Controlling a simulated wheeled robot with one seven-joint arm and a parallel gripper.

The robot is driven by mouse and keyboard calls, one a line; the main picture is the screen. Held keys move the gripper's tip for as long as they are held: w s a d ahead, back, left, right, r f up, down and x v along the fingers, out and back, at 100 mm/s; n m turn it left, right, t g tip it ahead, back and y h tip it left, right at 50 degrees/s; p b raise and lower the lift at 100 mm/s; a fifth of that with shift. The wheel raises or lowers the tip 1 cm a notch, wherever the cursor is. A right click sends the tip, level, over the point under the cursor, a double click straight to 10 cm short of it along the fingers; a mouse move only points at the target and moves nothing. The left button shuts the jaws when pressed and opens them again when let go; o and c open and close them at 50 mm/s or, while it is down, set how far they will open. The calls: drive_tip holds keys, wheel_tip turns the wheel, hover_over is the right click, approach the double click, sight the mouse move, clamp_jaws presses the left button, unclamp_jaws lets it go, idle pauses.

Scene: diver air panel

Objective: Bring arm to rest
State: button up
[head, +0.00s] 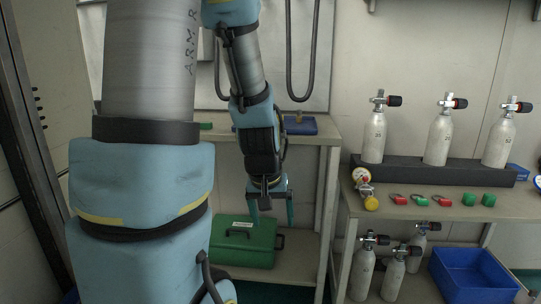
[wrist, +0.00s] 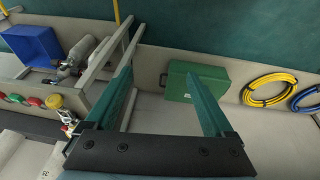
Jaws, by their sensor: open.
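My gripper (head: 270,212) hangs at the end of my arm near the centre of the head view, pointing down. Its two green fingers are apart with nothing between them. It is in front of the left shelf unit, above and in front of a green case (head: 243,243) on the lower shelf. In the wrist view the open fingers (wrist: 165,100) reach up the picture, and the green case (wrist: 196,82) shows between and beyond them. My arm's large upper link covers much of the left of the head view.
The right bench (head: 430,208) holds several grey cylinders (head: 374,135) in a dark rack, a yellow-ended gauge fitting (head: 368,192), and red and green small parts. A blue bin (head: 470,275) stands below. A blue tray (head: 300,125) is on the left upper shelf. Yellow hose (wrist: 268,90) lies coiled.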

drive_tip(key=s+a+r+g, duration=0.1)
drive_tip(key=s+a, duration=0.3)
drive_tip(key=a, duration=0.3)
wheel_tip(320, 180, up, 20)
drive_tip(key=y+p, duration=0.1)
drive_tip(key=p, duration=1.8)
drive_tip(key=shift+g, duration=0.3)
drive_tip(key=shift+s+a+f, duration=0.1)
drive_tip(key=shift+f, duration=0.05)
drive_tip(key=shift+c, duration=0.2)
